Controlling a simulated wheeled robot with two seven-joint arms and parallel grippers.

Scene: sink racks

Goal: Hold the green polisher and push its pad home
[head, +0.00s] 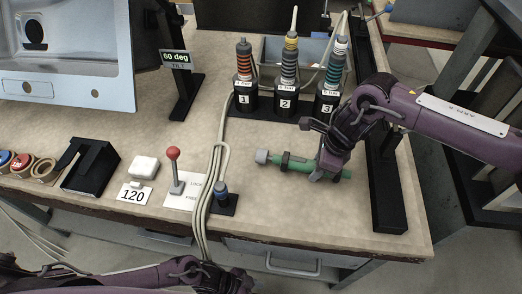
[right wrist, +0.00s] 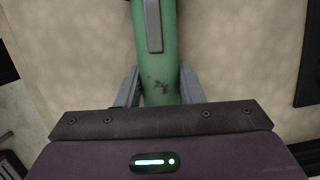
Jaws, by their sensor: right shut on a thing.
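The green polisher (head: 300,164) lies level, low over the right part of the bench, with its long side running left to right. It has a dark collar and a grey round end piece (head: 262,157) at its left end, which looks like the pad. My right gripper (head: 326,170) is shut on the green body near its right end. In the right wrist view the polisher (right wrist: 158,75) runs up between both fingers (right wrist: 160,88), and the pad is out of frame. My left gripper (head: 228,281) is at the bottom edge, in front of the bench, with its fingers not clear.
Three numbered holders with ringed tools (head: 288,72) stand behind the polisher. A bundle of cables (head: 213,165) crosses the bench to its left. A red-knobbed lever (head: 174,168), a white block (head: 144,167) and a sink (head: 70,60) are further left. A black rail (head: 386,190) lies right.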

